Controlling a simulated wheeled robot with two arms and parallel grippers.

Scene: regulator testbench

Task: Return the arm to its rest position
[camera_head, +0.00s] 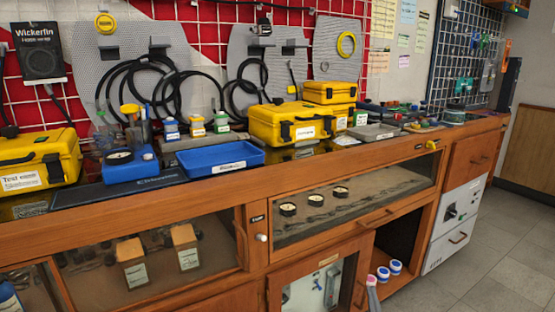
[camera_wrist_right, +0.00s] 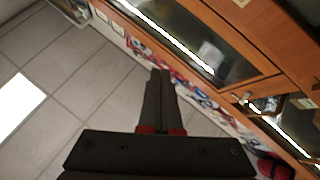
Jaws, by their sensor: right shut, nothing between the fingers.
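My right gripper (camera_wrist_right: 160,75) reaches forward in the right wrist view, its two dark fingers together with nothing between them. Red parts show at the finger bases. Its fingers hang in free air over the grey floor, beside the wooden bench front. In the head view only a small piece of my right gripper (camera_head: 372,292) seems to show at the bottom edge, in front of the bench's lower cabinet. My left gripper is in neither view.
The wooden bench (camera_head: 400,147) runs along the wall. On it are yellow cases (camera_head: 290,122), a blue tray (camera_head: 222,158) and a blue box with a gauge (camera_head: 130,168). Blue-and-white round items (camera_head: 383,272) sit in an open lower compartment. Open floor (camera_head: 500,250) lies at the right.

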